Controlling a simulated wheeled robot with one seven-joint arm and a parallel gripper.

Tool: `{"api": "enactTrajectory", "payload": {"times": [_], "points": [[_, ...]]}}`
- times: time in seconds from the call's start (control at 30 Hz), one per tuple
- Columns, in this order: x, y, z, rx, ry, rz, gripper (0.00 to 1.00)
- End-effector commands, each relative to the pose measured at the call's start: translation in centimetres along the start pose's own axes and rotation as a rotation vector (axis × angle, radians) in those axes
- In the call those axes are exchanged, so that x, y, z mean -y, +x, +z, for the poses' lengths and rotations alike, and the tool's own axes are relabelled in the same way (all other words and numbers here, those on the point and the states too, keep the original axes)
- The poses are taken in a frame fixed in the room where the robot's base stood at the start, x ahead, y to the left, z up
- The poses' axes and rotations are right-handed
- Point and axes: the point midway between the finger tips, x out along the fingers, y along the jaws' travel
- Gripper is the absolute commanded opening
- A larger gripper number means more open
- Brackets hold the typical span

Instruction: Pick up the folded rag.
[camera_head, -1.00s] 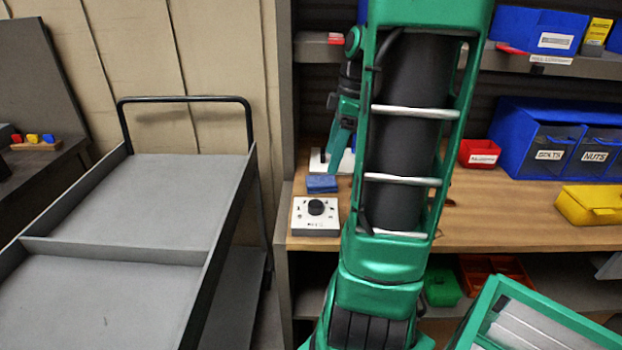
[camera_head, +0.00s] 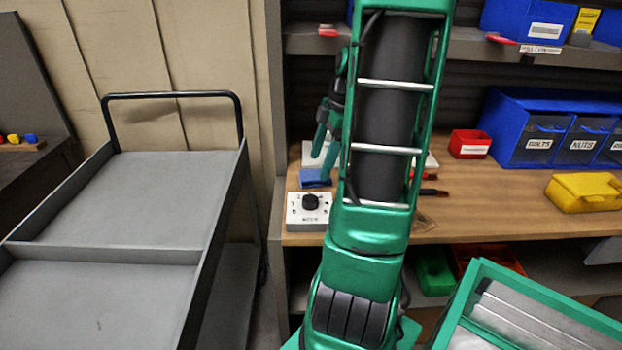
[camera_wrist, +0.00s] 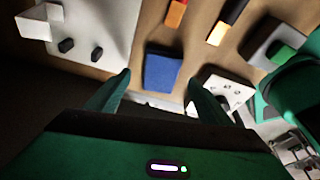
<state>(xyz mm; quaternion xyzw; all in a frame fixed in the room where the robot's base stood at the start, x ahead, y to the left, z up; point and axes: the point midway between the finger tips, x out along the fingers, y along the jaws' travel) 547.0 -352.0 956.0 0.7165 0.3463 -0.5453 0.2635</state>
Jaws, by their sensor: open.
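The folded rag (camera_head: 316,177) is a small blue pad lying flat on the wooden bench, near its left end, behind a white box with a black knob. In the wrist view the rag (camera_wrist: 161,70) lies ahead of my gripper (camera_wrist: 159,80), roughly centred between the two green fingertips. The fingers are apart and hold nothing. In the head view my gripper (camera_head: 322,140) points down above the back of the bench near the rag, partly hidden by my own arm. I cannot tell the exact height of the fingertips above the rag.
The knob box (camera_head: 309,211) stands just in front of the rag. A white plate (camera_wrist: 95,35) lies beside it in the wrist view. A red bin (camera_head: 469,143), blue drawers (camera_head: 540,125) and a yellow bin (camera_head: 583,193) stand further right. A grey cart (camera_head: 130,200) is at left.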

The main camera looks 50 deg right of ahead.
Motion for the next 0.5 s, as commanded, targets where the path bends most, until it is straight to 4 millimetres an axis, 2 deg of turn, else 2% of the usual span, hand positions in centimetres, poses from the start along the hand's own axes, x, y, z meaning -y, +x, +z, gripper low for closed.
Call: {"api": "enactTrajectory", "payload": {"times": [0.2, 0.5], "points": [[0.1, 3.1, -0.3, -0.002, 0.000, -0.003, 0.74], [0.0, 4.1, -0.3, 0.000, 0.000, 0.000, 0.74]]}}
